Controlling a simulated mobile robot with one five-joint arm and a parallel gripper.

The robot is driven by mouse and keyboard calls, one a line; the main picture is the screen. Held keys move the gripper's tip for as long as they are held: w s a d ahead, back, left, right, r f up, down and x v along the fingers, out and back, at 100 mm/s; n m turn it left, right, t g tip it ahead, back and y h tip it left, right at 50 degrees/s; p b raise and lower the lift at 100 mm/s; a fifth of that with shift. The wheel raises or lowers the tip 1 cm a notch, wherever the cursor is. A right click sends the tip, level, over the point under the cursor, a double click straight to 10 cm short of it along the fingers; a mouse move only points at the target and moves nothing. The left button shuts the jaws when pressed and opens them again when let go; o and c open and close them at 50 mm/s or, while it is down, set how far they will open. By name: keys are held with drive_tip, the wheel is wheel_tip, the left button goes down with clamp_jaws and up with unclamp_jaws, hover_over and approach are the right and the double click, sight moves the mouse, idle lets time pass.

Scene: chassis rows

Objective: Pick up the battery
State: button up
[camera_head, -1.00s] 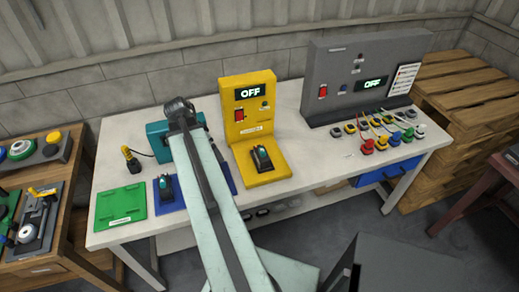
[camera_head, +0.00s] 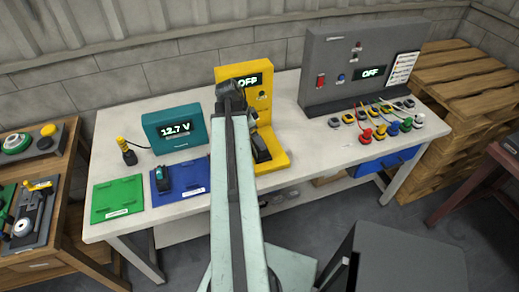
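A small dark-and-teal battery-like block (camera_head: 163,179) stands on the blue mat (camera_head: 190,198) at the left of the bench. The yellow station (camera_head: 275,158) carries a black holder (camera_head: 260,148) on its base; my arm covers its left part, so I cannot tell whether a battery sits in it. My gripper (camera_head: 231,90) is at the far end of my pale arm, in front of the yellow station's upright panel. Its fingers are too hidden to tell open from shut or whether they hold anything.
A teal meter (camera_head: 175,135) reads 12.7 V, with a yellow-topped probe (camera_head: 126,152) beside it. A green mat (camera_head: 118,199) lies at left. A grey panel (camera_head: 340,75) reading OFF and several coloured connectors (camera_head: 392,128) stand at right. The bench front centre-right is clear.

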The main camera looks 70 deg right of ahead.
drive_tip(key=b+x, duration=0.2)
drive_tip(key=x, duration=0.1)
drive_tip(key=shift+f, duration=0.4)
drive_tip(key=shift+r, duration=0.15)
drive_tip(key=c, duration=1.9)
